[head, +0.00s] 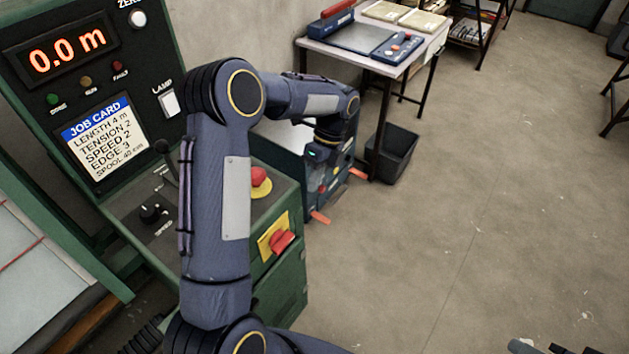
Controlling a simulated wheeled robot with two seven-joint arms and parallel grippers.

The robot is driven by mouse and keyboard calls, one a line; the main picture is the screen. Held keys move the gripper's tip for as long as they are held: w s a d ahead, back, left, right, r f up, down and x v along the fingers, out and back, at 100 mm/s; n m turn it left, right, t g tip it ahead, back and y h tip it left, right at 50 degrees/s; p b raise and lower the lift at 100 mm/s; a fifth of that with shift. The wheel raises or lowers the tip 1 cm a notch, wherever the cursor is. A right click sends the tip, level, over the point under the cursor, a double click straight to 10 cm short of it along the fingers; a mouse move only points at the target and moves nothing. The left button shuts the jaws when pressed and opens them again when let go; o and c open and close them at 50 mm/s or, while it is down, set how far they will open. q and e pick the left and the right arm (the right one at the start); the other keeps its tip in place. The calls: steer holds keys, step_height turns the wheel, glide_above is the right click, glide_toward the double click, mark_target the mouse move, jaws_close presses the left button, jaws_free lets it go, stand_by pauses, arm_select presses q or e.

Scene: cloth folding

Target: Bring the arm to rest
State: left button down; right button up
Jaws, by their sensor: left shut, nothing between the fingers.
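My left arm rises from the bottom of the head view, bends at a high elbow and reaches away to the right. The gripper is shut and holds nothing.
A green control cabinet (133,215) with a lit display and job card (97,137) stands close on the left. A worktable (428,47) and a black bin (397,155) stand behind. The floor (480,210) right is clear.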

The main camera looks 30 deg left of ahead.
stand_by(0.4)
arm_select(q)
steer(key=s+d+r+n+t+h, duration=0.1)
steer(key=s+r+n+t+h, duration=0.3)
steer(key=s+r+n, duration=0.75)
steer(key=s+d+n+t, duration=0.5)
steer(key=s+n, duration=0.5)
steer(key=s, duration=0.2)
steer(key=shift+s+r+t+h, duration=0.2)
steer(key=shift+r+t+h, duration=0.15)
steer(key=shift+t, duration=0.45)
